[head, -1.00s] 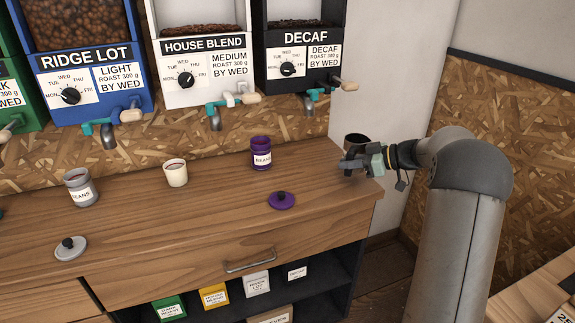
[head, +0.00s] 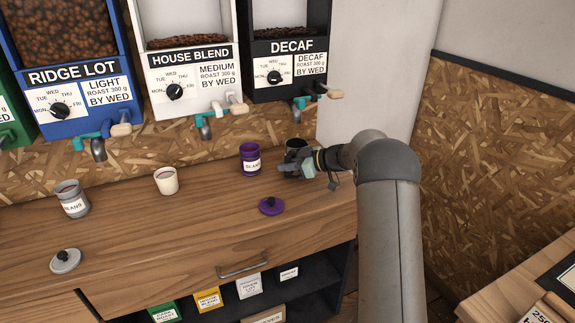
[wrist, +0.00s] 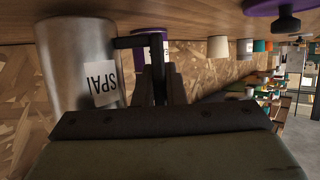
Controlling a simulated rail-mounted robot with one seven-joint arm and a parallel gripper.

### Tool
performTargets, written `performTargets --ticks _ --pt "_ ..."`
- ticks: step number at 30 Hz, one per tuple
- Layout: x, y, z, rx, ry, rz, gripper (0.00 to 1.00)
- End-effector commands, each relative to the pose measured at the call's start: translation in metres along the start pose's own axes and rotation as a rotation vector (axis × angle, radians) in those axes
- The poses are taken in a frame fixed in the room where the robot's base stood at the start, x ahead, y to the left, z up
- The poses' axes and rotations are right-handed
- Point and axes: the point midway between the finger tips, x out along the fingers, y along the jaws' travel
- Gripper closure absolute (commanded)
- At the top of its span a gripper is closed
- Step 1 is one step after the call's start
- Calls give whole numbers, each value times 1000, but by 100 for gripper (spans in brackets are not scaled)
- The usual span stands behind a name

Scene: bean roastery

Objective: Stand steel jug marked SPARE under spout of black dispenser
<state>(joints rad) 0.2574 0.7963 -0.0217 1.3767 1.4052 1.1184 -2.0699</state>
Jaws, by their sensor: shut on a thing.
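The steel jug (wrist: 72,65) shows large in the wrist view, which is upside down. Its white label reads "SPA", the rest cut off. My gripper (wrist: 158,70) is shut on its dark handle. In the head view only the jug's dark mouth and rim (head: 297,144) show, behind my gripper (head: 288,168). The black dispenser (head: 288,70) is marked DECAF. Its metal spout (head: 297,116) appears just above the jug's mouth in the picture. The jug looks upright, close to the counter. I cannot tell whether it touches the counter or is exactly under the spout.
A purple tin (head: 250,158) stands just left of the jug, with its purple lid (head: 271,206) in front. A cream cup (head: 166,181) and a grey tin (head: 71,198) stand farther left on the wooden counter (head: 190,225). White HOUSE BLEND (head: 190,75) and blue RIDGE LOT (head: 75,100) dispensers hang left.

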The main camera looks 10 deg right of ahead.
Motion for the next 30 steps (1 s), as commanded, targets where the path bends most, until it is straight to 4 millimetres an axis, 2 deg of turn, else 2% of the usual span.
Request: performTargets --ticks 16,18,19,30 --pt "4 0 9 -5 2 0 100" --pt "4 0 8 -4 1 0 76" --pt "3 0 8 -4 1 0 68" --pt "2 0 4 -3 1 -1 68"
